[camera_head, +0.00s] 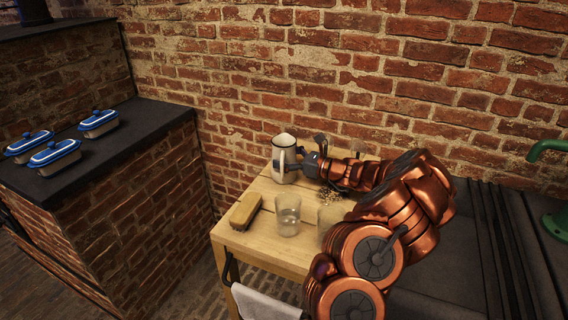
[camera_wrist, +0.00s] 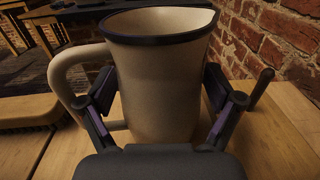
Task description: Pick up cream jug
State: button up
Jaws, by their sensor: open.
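The cream jug (camera_head: 284,158) stands upright on the wooden table, near the brick wall. It is cream coloured with a dark rim. In the wrist view the jug (camera_wrist: 158,85) fills the middle, its handle on the left. My gripper (camera_head: 299,160) reaches it from the right in the head view. In the wrist view my gripper (camera_wrist: 160,95) is open, with one finger on each side of the jug's body. I cannot tell whether the fingers touch it. The jug's lower end is partly hidden by the gripper's palm.
A clear glass (camera_head: 287,214) and a brush (camera_head: 245,211) stand and lie on the wooden table (camera_head: 262,243) in front of the jug. Another glass (camera_head: 329,217) is partly behind my arm. The wall (camera_head: 330,75) is close behind. Blue-lidded dishes (camera_head: 54,155) sit on the left counter.

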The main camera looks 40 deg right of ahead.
jog(key=c, duration=1.1)
jog(key=shift+c, duration=0.5)
jog(key=shift+r, duration=0.1)
